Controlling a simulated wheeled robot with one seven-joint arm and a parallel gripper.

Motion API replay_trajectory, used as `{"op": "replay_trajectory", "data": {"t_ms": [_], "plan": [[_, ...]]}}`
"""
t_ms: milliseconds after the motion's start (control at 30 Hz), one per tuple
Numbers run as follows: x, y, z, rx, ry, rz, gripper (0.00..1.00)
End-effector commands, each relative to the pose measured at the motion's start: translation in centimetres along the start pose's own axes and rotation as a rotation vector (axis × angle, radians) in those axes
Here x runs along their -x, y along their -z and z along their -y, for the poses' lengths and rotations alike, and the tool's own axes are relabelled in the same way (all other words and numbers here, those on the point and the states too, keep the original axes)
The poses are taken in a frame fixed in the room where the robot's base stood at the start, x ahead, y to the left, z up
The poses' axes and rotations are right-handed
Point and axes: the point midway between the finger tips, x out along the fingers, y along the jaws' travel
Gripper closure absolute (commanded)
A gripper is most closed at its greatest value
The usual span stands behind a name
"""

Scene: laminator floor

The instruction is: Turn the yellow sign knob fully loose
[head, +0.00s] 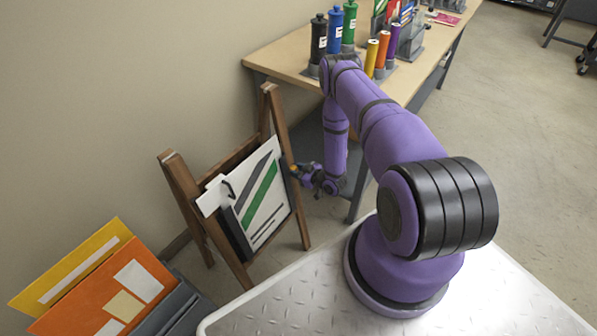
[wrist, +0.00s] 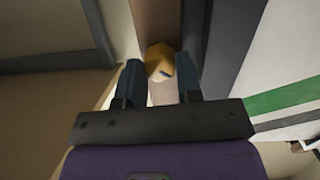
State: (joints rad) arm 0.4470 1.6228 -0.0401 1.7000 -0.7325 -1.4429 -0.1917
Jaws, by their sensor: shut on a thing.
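The sign is a wooden A-frame stand (head: 178,190) with a white panel (head: 270,222) bearing a green stripe and dark bars. The yellow knob (wrist: 158,57), with a small dark blue mark, is by the sign's wooden post in the wrist view. My gripper (wrist: 160,72) has its two dark fingers on either side of the knob and is shut on it. The knob's shaft is hidden.
A wooden-topped workbench (head: 285,52) stands behind, with several coloured bottles and rolls on it. Yellow and orange folders (head: 75,265) stand in a grey holder at lower left. A beige wall (head: 110,100) is behind the sign. Open floor lies at right.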

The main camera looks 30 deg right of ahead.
Motion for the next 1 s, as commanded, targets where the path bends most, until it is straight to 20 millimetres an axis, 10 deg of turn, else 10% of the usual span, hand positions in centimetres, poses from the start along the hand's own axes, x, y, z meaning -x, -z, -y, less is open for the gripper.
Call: {"op": "replay_trajectory", "data": {"t_ms": [1000], "plan": [[0.08,-0.2,0.15,0.688,-0.081,-0.02,0.91]]}}
